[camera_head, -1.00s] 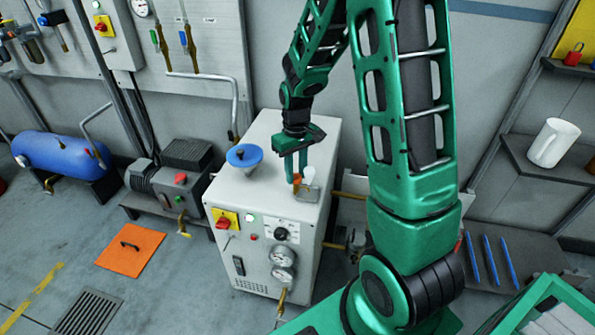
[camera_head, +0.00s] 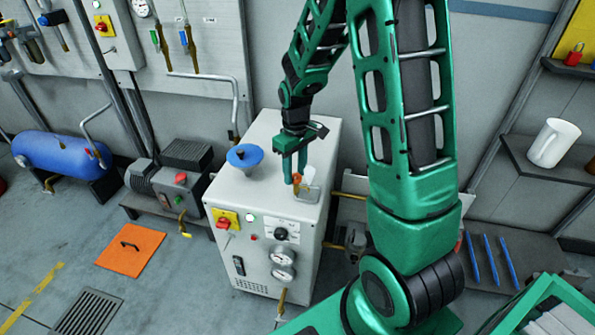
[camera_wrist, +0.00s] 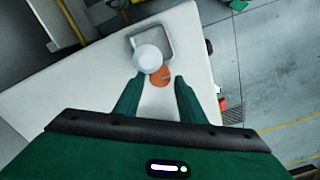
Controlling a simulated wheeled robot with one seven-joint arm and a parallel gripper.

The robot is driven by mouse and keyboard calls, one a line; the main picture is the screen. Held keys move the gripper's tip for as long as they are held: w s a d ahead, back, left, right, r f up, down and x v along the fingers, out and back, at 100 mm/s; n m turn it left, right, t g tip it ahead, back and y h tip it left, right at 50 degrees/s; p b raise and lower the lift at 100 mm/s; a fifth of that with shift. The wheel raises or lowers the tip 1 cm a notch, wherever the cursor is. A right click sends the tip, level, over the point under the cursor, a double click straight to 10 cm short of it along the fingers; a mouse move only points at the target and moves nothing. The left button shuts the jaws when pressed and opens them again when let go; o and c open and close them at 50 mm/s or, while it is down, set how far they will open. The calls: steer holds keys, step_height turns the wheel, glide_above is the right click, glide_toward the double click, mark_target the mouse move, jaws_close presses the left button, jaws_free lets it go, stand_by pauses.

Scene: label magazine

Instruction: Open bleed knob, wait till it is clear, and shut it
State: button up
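The orange knob (camera_head: 297,178), which I take for the bleed knob, sits on top of the white cabinet (camera_head: 262,200). A small clear or whitish cup (camera_head: 308,173) stands right beside it over a grey tray (camera_head: 308,193). In the wrist view the knob (camera_wrist: 160,77) shows as an orange disc, with the pale round cup (camera_wrist: 148,58) just above it and the square tray (camera_wrist: 165,34) behind. My gripper (camera_head: 295,170) points down at the knob. Its fingers (camera_wrist: 159,80) are open, one on each side of the knob, with gaps visible. Whether the cup holds bubbles cannot be told.
A blue funnel (camera_head: 245,157) stands on the cabinet's left side. The cabinet's front has a red switch (camera_head: 224,223) and gauges (camera_head: 284,256). A wall pipe (camera_head: 205,77) runs behind. An orange mat (camera_head: 131,249) lies on the floor.

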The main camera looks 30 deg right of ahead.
mark_target(296, 175)
steer(key=shift+o, duration=0.3)
steer(key=shift+s+d, duration=0.1)
step_height(296, 175, up, 11)
steer(key=shift+f, duration=0.2)
stand_by(0.4)
